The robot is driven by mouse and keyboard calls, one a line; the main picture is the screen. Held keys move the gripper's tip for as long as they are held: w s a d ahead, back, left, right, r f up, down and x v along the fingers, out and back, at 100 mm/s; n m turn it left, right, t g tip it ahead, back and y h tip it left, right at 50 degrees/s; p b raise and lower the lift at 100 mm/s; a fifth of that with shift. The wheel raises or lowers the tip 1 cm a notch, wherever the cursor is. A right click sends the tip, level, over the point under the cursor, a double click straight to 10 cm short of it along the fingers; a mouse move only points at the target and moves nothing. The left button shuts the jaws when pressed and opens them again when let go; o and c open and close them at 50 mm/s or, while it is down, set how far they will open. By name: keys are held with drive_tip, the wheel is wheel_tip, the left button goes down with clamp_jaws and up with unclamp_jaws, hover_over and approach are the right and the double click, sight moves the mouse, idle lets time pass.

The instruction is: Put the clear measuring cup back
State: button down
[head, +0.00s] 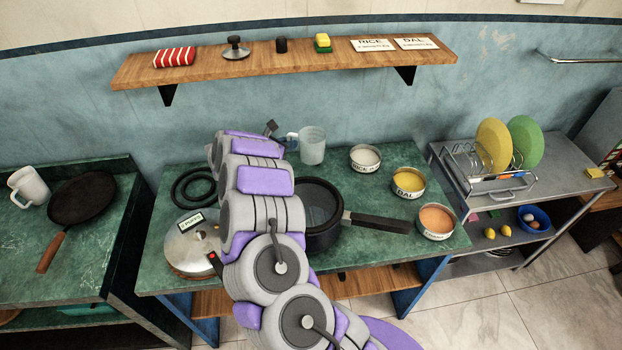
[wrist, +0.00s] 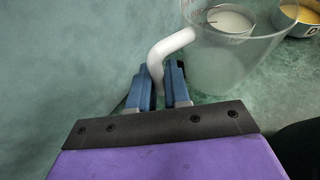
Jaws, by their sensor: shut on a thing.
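The clear measuring cup (head: 313,147) is upright at the back of the green counter, near the wall. Its white handle (wrist: 172,47) faces my gripper. In the wrist view, my gripper (wrist: 160,90) is shut on the lower part of that handle, with one blue finger on each side. The transparent cup body (wrist: 222,68) is to the right of the fingers. In the head view, my arm hides most of the gripper. I cannot tell whether the cup's base touches the counter.
On the green counter (head: 160,232) are a dark pot (head: 318,200), a lidded cooker (head: 188,247), and bowls of rice (head: 365,158), dal (head: 408,183) and orange grains (head: 437,220). A wooden shelf (head: 215,75) is above. A dish rack (head: 487,170) stands right.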

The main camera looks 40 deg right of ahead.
drive_tip(key=shift+d+f, duration=0.1)
drive_tip(key=shift+f, duration=0.2)
drive_tip(key=f, duration=0.2)
drive_tip(key=a+f+b, duration=0.1)
drive_tip(key=f, duration=0.2)
drive_tip(key=shift+a+f, duration=0.3)
drive_tip(key=shift+f, duration=0.05)
drive_tip(key=f, duration=0.2)
drive_tip(key=d+f+b, duration=0.1)
drive_tip(key=f, duration=0.1)
drive_tip(key=shift+f, duration=0.1)
drive_tip(key=shift+a, duration=0.25)
drive_tip(key=shift+a+b, duration=0.15)
drive_tip(key=shift+b, duration=0.15)
drive_tip(key=c, duration=1.5)
unclamp_jaws()
drive_tip(key=o, duration=0.4)
drive_tip(key=shift+d, duration=0.35)
drive_tip(key=shift+a, duration=0.1)
